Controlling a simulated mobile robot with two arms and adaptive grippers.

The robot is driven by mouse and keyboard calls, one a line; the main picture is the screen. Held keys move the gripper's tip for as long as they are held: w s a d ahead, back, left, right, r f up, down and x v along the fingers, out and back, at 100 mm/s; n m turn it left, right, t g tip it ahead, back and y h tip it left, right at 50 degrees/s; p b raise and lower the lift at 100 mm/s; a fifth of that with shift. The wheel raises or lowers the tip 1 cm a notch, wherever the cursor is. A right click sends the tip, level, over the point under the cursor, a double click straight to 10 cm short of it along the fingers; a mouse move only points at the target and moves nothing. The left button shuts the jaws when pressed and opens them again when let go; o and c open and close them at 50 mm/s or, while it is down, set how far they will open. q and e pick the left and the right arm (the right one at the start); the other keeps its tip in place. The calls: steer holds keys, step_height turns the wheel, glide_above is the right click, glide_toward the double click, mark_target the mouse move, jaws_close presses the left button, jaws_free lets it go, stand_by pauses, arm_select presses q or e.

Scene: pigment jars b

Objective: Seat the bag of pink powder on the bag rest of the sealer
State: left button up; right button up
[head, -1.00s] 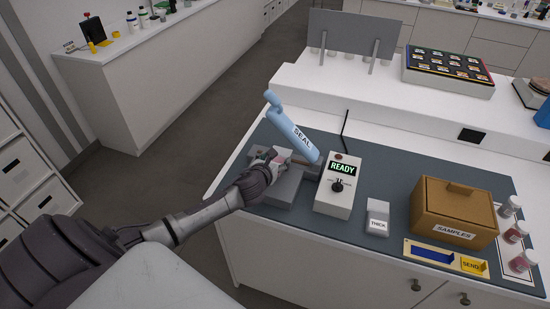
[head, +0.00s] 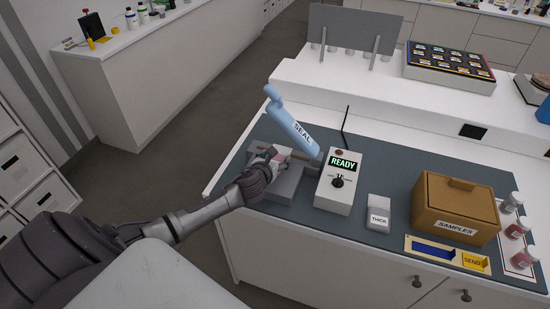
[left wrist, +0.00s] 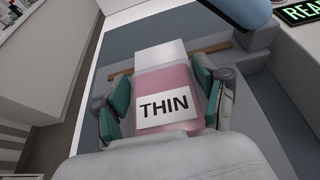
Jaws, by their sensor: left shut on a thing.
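In the left wrist view, the bag of pink powder (left wrist: 170,82) has a clear white upper end and a label reading THIN. My left gripper (left wrist: 166,100) is shut on the bag, with a teal pad at each side. The bag lies over the sealer's grey base, its white end across a brown strip (left wrist: 218,46). I cannot tell whether it touches the rest. In the head view, my left gripper (head: 268,166) is over the sealer (head: 285,186), hiding most of the bag. The blue SEAL lever (head: 292,126) is raised. My right gripper is not in view.

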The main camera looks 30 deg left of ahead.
mark_target(275, 159)
arm_select(q)
steer(key=shift+f+b, duration=0.45)
steer(key=shift+f, duration=0.25)
steer(key=o, duration=1.2)
step_height(275, 159, up, 5)
steer(key=p, duration=0.5)
steer(key=shift+f, duration=0.2)
steer(key=shift+r+p, duration=0.5)
steer(key=shift+r, duration=0.3)
